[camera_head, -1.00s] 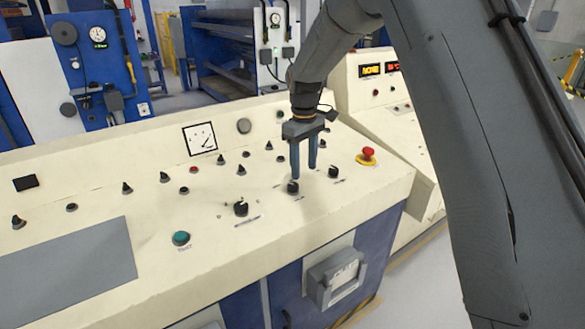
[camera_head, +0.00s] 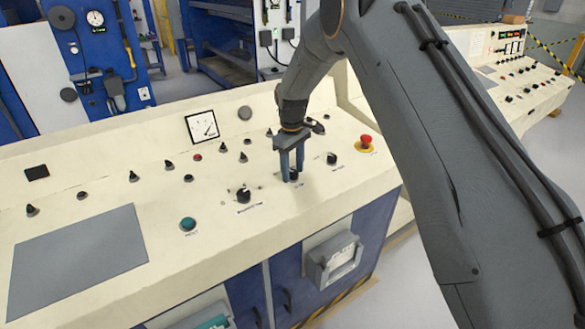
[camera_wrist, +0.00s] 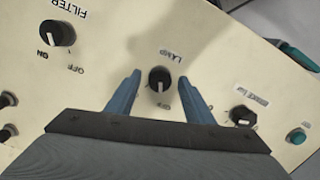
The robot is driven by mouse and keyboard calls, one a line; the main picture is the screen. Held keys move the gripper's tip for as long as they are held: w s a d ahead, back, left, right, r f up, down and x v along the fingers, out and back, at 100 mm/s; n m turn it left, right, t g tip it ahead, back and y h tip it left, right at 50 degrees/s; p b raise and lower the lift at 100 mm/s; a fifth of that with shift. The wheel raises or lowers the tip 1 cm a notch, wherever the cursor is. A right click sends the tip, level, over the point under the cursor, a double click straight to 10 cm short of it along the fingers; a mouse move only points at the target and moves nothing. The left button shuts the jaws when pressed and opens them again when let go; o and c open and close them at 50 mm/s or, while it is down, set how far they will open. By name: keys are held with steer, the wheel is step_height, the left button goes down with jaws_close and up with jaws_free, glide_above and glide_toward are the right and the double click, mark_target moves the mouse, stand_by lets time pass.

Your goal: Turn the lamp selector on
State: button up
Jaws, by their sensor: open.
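The lamp selector (camera_wrist: 160,80) is a black round knob with a pale pointer line, under a label reading LAMP in the wrist view. An OFF marking shows close by it, partly hard to read. In the head view the lamp selector (camera_head: 291,175) is partly hidden behind my fingers. My gripper (camera_head: 291,180) points down at the cream panel with its two blue fingers apart. In the wrist view my gripper (camera_wrist: 162,88) is open, with one finger on each side of the knob. Whether the fingers touch the knob cannot be told.
A FILTER selector (camera_wrist: 57,34) with ON and OFF markings is beside the lamp selector. Another black selector (camera_head: 243,195) and a green button (camera_head: 188,224) lie to the left in the head view. A red emergency button (camera_head: 366,142) stands to the right. A dial meter (camera_head: 202,127) is behind.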

steer(key=shift+c, duration=0.2)
steer(key=c, duration=1)
steer(key=shift+m, duration=0.3)
steer(key=shift+f+m+b, duration=0.1)
steer(key=shift+m+b, duration=0.8)
steer(key=m+b, duration=0.1)
steer(key=m, duration=0.2)
steer(key=shift+m+b, duration=0.3)
steer(key=shift+b, duration=0.1)
steer(key=m+y+b, duration=0.1)
steer(key=m, duration=0.4)
steer(key=shift+m+g, duration=0.3)
steer(key=shift+m, duration=0.1)
steer(key=shift+s+b, duration=0.1)
steer(key=shift+b, duration=0.2)
